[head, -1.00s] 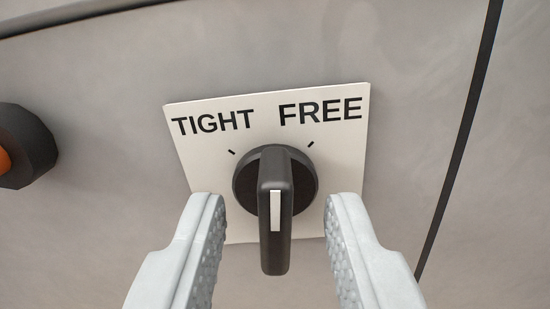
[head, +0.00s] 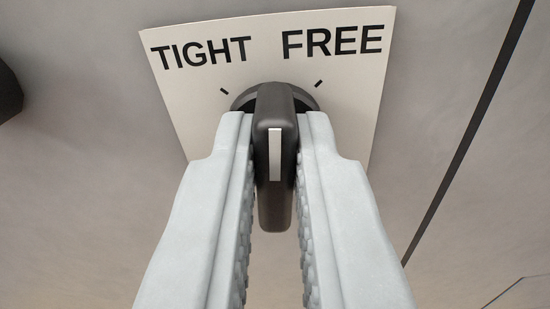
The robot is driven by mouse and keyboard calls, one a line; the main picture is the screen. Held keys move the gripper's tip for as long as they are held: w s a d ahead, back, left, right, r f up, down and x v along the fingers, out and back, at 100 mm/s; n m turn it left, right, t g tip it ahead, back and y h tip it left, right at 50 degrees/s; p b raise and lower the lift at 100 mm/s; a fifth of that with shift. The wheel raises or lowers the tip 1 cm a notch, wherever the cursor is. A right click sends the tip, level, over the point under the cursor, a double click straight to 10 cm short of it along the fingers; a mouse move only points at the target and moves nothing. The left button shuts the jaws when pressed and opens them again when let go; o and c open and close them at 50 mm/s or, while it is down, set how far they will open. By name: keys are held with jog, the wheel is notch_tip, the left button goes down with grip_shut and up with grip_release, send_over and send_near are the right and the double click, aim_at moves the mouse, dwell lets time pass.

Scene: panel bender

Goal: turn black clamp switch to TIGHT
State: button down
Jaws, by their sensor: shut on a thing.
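The black clamp switch (head: 274,205) is in the middle of the head view, mounted on a white label plate (head: 190,95). The plate reads TIGHT at upper left and FREE at upper right, with a short tick under each word. The switch's handle carries a white line and stands about upright in the picture, with the line between the two ticks rather than at either one. My gripper (head: 275,130) is shut on the switch handle, one pale finger on each side. The fingers hide the lower part of the plate and much of the round base.
The plate sits on a grey metal panel (head: 80,130). A dark seam (head: 465,145) runs down the panel at right. Part of a dark knob (head: 8,92) shows at the left edge. The panel around the plate is otherwise clear.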

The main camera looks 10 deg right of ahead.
jog(key=n, duration=0.4)
jog(key=shift+a+n, duration=0.15)
jog(key=shift+n, duration=0.25)
jog(key=n, duration=0.5)
jog(key=shift+w+a+f, duration=0.1)
dwell(0.4)
jog(key=c, duration=1.5)
grip_release()
notch_tip(320, 180, up, 10)
jog(key=shift+f, duration=0.1)
